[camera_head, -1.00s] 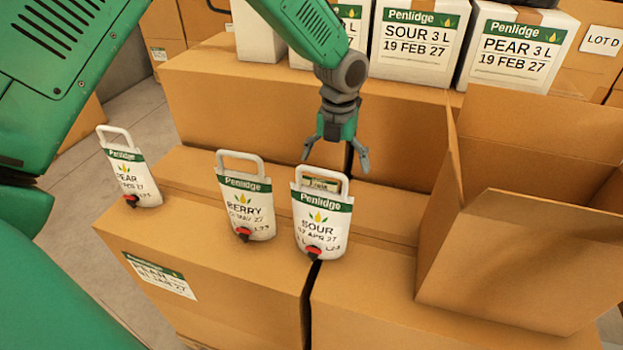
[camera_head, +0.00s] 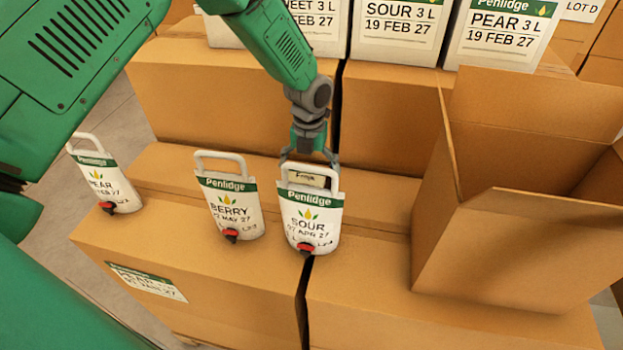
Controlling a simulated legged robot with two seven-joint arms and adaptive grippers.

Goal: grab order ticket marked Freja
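A small pale yellow ticket (camera_head: 305,179), with text that looks like "Freja", shows through the handle opening of the pouch marked SOUR (camera_head: 311,219). Its lower part is hidden behind the pouch, so I cannot tell what it rests on. My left gripper (camera_head: 309,165) points down just above and behind that handle. Its fingers are spread, one on each side of the ticket's top. I cannot tell whether they touch the ticket or the handle. My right gripper is not in view.
Pouches marked BERRY (camera_head: 230,209) and PEAR (camera_head: 105,183) stand to the left on the cartons (camera_head: 180,245). An open cardboard box (camera_head: 500,250) stands at the right. White Penlidge boxes (camera_head: 399,30) line the back. Bare carton top lies between the SOUR pouch and the open box.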

